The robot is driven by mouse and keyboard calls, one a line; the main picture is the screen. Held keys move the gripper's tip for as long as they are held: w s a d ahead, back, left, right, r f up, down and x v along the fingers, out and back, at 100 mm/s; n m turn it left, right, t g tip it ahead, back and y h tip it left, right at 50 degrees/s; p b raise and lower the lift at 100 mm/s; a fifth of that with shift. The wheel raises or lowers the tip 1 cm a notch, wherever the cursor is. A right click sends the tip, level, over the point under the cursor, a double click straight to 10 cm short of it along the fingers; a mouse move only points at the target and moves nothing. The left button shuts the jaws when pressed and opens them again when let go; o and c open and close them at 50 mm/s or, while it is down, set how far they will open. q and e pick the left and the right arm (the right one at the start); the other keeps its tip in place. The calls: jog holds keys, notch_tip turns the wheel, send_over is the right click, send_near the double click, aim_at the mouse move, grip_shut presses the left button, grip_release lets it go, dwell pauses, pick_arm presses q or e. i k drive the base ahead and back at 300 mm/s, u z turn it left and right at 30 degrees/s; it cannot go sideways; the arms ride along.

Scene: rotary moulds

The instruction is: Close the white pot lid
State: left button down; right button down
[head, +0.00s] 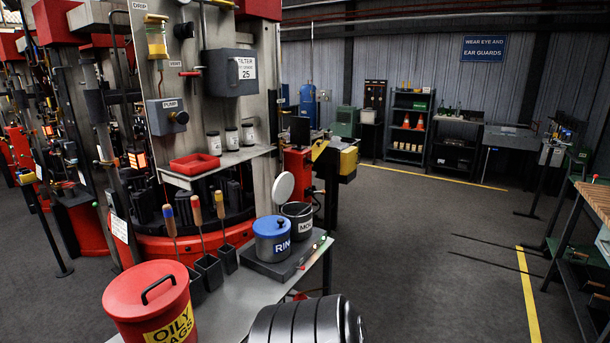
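The white pot lid (283,187) is a round white disc standing raised, tilted up at the left back of a dark pot. The dark pot (299,232) is open at the top and has a label that starts with "MO"; the rest of the label is hard to read. It stands on a dark grey base at the right end of the grey bench. Neither of my grippers is in view.
A blue-lidded pot (271,248) marked "RIN" stands just left of the dark pot on the dark base (283,268). A red "OILY RAGS" bin (148,305) is at the front left. Open floor lies right.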

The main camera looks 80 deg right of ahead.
aim_at(283, 188)
jog(key=k, duration=0.15)
jog(key=z, duration=3.3)
jog(key=i, duration=1.7)
jog(key=u, duration=1.5)
